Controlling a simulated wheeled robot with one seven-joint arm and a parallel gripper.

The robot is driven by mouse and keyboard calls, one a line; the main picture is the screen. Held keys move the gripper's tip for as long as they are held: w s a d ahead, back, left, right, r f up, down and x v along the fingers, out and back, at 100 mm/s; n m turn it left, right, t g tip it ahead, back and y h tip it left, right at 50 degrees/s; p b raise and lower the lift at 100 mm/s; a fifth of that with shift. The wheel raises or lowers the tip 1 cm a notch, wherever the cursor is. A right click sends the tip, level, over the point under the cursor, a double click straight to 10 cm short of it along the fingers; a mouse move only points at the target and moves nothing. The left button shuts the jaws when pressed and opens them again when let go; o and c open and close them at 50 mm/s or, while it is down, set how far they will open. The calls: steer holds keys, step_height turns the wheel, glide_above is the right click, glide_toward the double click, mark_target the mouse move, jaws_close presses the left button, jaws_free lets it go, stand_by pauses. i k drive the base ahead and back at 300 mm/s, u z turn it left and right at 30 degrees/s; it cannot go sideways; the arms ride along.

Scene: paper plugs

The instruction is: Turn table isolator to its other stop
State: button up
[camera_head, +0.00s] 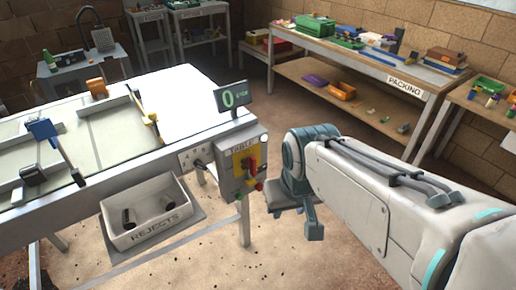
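The table isolator (249,168) is a grey box marked TABLE on the near right corner of the white table. It has a yellow plate with a red handle, which looks roughly upright; its exact angle is too small to read. Small red and green buttons sit low on the box. My gripper (296,218) is just right of the box and lower, apart from it. Its two teal fingers look spread, with nothing between them.
A green counter display (231,97) reading 0 stands above the isolator. A REJECTS bin (150,235) hangs at the table's front, with sockets (196,156) beside it. The packing bench (375,62) stands behind. Floor between table and bench is clear.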

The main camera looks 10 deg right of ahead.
mark_target(250, 163)
steer(key=z, duration=2.05)
steer(key=k, duration=0.85)
steer(key=u, duration=1.1)
steer(key=i, duration=0.5)
steer(key=z, duration=0.05)
